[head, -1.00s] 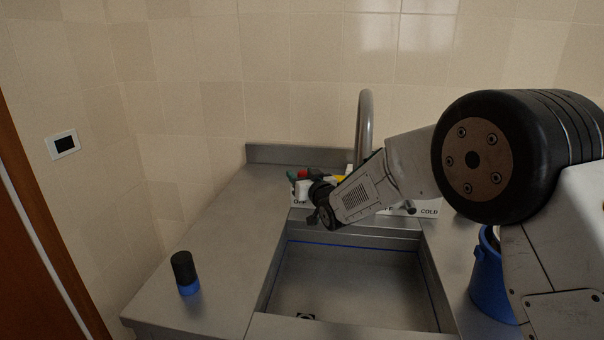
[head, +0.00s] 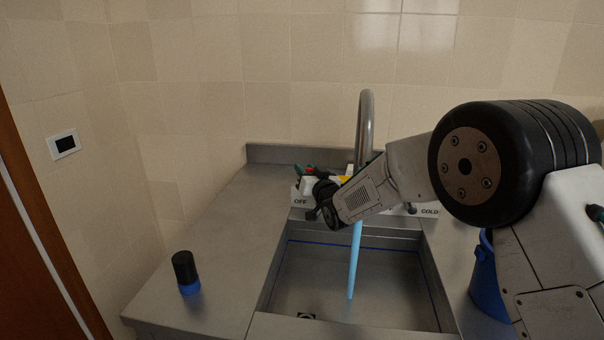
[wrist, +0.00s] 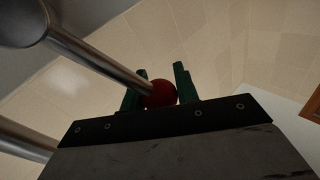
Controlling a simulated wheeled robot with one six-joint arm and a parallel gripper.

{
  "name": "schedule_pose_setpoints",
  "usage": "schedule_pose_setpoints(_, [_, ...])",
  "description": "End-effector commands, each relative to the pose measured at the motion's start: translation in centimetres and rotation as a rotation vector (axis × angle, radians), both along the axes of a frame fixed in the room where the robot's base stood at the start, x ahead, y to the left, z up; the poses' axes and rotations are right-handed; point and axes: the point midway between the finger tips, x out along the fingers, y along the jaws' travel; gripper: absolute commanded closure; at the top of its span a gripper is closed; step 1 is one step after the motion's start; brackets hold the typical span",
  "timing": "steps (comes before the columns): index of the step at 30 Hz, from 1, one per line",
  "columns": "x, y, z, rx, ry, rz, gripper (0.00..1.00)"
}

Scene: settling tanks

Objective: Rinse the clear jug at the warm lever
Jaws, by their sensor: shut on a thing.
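My gripper (wrist: 161,85) has its green fingers shut on a red ball knob (wrist: 160,94), which sits at the end of a metal lever rod (wrist: 100,58) in the wrist view. In the head view the red knob (head: 310,171) shows at the back of the sink, near the OFF label (head: 300,202). A blue water stream (head: 355,262) falls from the curved tap (head: 365,130) into the sink, partly behind my arm. My arm hides the middle of the label strip, and I cannot read a warm label. I cannot make out the clear jug in either view.
The steel sink basin (head: 310,280) holds no visible vessel under the stream. A black and blue cylinder (head: 185,272) stands on the left counter. A blue bucket (head: 486,280) is at the right, partly behind my arm. The left counter is otherwise clear.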

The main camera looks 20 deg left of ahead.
Motion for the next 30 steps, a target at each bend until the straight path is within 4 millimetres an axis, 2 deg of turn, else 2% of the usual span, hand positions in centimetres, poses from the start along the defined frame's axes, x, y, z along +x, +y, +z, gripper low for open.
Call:
schedule_pose_setpoints(8, [0.0,-0.2,0.0,0.018,0.005,0.001,1.00])
schedule_pose_setpoints(9, [0.0,-0.2,0.0,0.018,0.005,0.001,0.67])
schedule_pose_setpoints(11, [0.0,-0.2,0.0,0.018,0.005,0.001,0.50])
schedule_pose_setpoints(12, [0.0,-0.2,0.0,0.018,0.005,0.001,0.48])
schedule_pose_setpoints(22, [-0.3,-0.5,0.0,0.016,0.005,0.001,0.48])
schedule_pose_setpoints(30, [-3.3,-3.7,-0.5,0.015,0.006,0.000,0.48])
